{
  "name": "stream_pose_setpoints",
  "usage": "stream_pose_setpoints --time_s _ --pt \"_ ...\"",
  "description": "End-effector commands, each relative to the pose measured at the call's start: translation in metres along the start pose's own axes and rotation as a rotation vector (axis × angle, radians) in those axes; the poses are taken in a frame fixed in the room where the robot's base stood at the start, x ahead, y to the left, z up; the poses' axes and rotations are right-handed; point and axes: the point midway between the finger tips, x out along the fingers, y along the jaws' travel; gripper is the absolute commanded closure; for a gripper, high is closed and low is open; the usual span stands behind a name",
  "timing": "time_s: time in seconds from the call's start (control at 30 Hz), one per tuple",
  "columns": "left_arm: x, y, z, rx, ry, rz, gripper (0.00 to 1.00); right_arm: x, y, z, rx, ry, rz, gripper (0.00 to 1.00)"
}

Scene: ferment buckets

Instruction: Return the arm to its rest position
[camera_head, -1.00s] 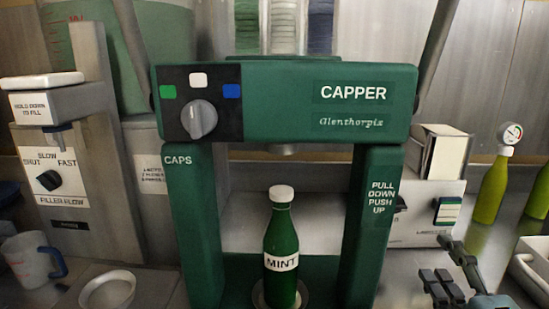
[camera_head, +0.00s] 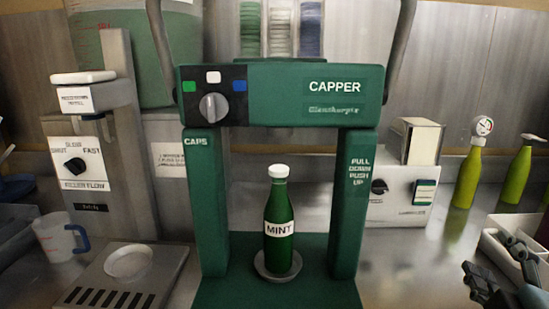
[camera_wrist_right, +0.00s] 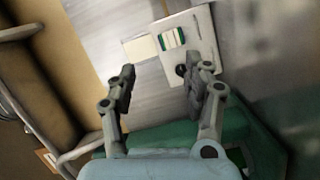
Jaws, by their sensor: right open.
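My right gripper (camera_head: 500,270) is at the lower right of the head view, apart from the capper and over the counter near a white bin. In the right wrist view my right gripper (camera_wrist_right: 160,85) shows two fingers spread apart with nothing between them. A green bottle (camera_head: 279,215) labelled MINT, with a white cap, stands upright on a round plate in the green capper (camera_head: 300,95). My left gripper is not in view.
A filler machine (camera_head: 85,165) with a drip tray (camera_head: 165,285) and a jug (camera_head: 55,238) stand at the left. A white box with a switch (camera_head: 405,195) and green bottles (camera_head: 467,178) stand at the right. A white bin (camera_head: 495,242) is beside my right gripper.

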Motion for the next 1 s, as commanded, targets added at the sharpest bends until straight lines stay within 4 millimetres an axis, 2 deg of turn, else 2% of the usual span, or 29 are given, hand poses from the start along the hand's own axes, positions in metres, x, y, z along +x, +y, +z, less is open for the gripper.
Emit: stream_pose_setpoints --time_s 0.17,0.3,0.4,0.63,0.87,1.0 --pt "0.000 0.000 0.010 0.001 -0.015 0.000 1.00 -0.011 0.003 0.040 0.209 -0.197 -0.058 0.49" --pt "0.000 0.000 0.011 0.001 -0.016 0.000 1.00 -0.032 -0.012 0.068 0.400 -0.382 -0.178 0.49" --pt "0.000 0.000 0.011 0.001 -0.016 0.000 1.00 -0.056 -0.032 0.078 0.525 -0.508 -0.307 0.49" --pt "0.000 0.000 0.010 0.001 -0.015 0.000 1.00 -0.117 -0.071 0.071 0.694 -0.703 -0.633 0.49" --pt "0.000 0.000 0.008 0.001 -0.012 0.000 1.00 -0.181 -0.089 0.047 0.747 -0.806 -0.952 0.49" --pt "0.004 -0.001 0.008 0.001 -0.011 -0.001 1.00 -0.173 -0.132 0.060 0.742 -0.830 -0.969 0.49"
